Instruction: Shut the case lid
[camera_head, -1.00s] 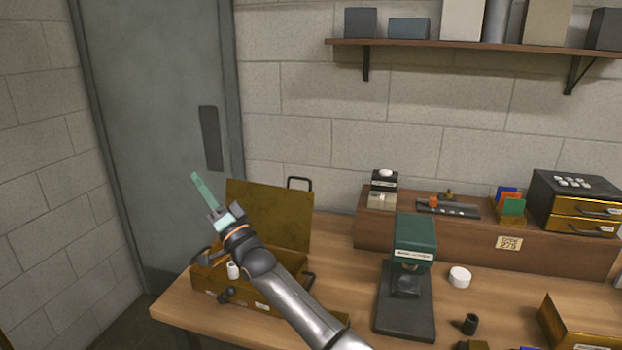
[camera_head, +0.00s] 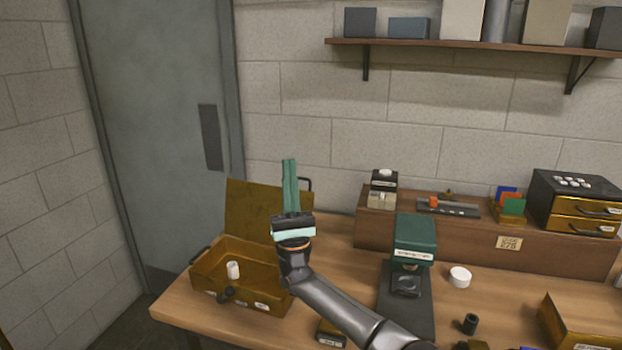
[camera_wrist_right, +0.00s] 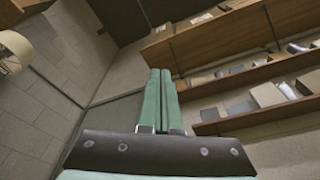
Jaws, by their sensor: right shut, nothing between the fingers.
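The brass-coloured case (camera_head: 232,288) stands open at the left end of the bench. Its lid (camera_head: 252,208) is raised and leans back toward the wall, with a dark handle at its top edge. My left gripper is not in view.
A green-topped machine (camera_head: 414,235) stands right of my arm, with a white round piece (camera_head: 460,277) and a small black cylinder (camera_head: 470,323) nearby. A wooden riser (camera_head: 480,240) runs along the wall. A shelf (camera_head: 480,48) hangs above.

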